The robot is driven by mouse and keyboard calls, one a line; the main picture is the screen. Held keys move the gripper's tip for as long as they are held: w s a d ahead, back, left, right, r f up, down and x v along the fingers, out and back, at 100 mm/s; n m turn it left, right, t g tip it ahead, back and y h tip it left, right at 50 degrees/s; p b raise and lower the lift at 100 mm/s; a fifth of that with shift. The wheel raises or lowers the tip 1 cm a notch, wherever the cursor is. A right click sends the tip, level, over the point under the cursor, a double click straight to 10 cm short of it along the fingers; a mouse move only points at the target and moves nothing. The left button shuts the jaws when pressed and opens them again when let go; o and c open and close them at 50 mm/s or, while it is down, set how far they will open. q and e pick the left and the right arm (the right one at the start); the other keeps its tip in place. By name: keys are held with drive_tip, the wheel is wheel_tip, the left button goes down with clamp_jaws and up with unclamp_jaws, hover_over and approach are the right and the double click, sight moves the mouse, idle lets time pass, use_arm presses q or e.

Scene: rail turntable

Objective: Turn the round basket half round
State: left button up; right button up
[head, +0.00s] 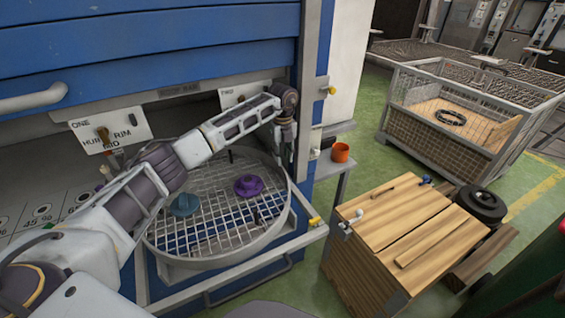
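The round basket (217,259) is a grey wire-mesh basket with a metal rim, in the middle left of the head view. It sits on a frame at the front of the blue machine. A teal part (184,205) and a purple part (248,186) lie in it. My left arm reaches across the basket from the left and hides part of its left and far side. My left gripper (285,158) points down at the basket's far right rim. I cannot tell whether its fingers touch the rim or how far apart they are. My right gripper is not in view.
A wooden crate (410,228) stands at the right, with a black wheel (481,204) beside it. An orange cup (340,152) sits on a small shelf right of the basket. A wire cage bin (440,145) stands farther back. Green floor is clear between them.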

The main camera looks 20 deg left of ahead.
use_arm(q)
drive_tip(key=shift+r, duration=0.75)
clamp_jaws()
drive_tip(key=shift+s, duration=0.1)
